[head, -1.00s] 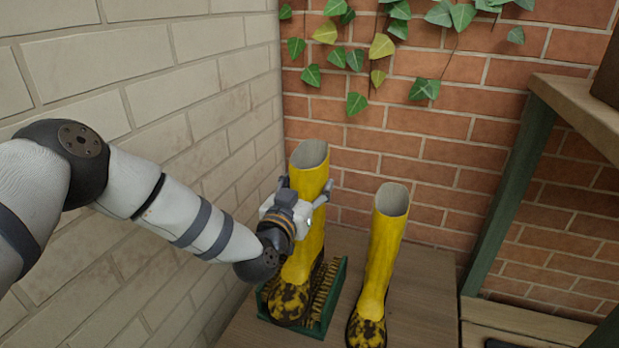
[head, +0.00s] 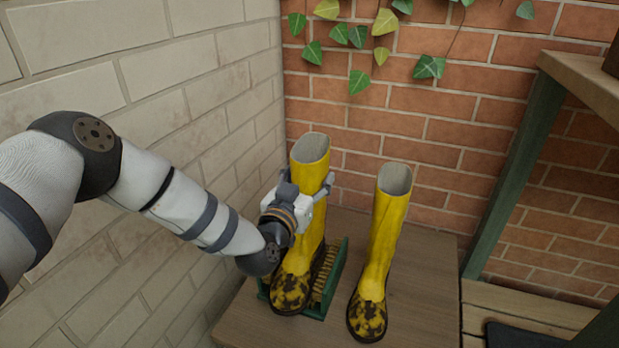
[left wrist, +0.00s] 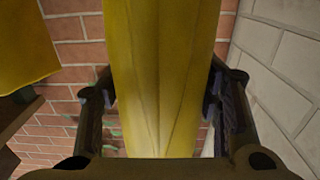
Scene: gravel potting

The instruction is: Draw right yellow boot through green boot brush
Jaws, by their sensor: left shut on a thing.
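Two yellow boots with brown-spotted toes stand on a wooden top. The left one in the head view (head: 310,175) is upright in the green boot brush (head: 336,278), with bristles showing beside it. My left gripper (head: 308,186) is shut around this boot's shaft, a finger on each side. The shaft (left wrist: 165,70) fills the middle of the left wrist view between the fingers. The other yellow boot (head: 383,235) stands free to the right, apart from the brush. The boot's sole and much of the brush are hidden by the boot. My right gripper is out of view.
A pale brick wall (head: 170,110) is close on the left, and a red brick wall (head: 440,120) with ivy is behind. A green-legged shelf (head: 520,170) stands at right. The wooden top (head: 425,290) is bare right of the free boot.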

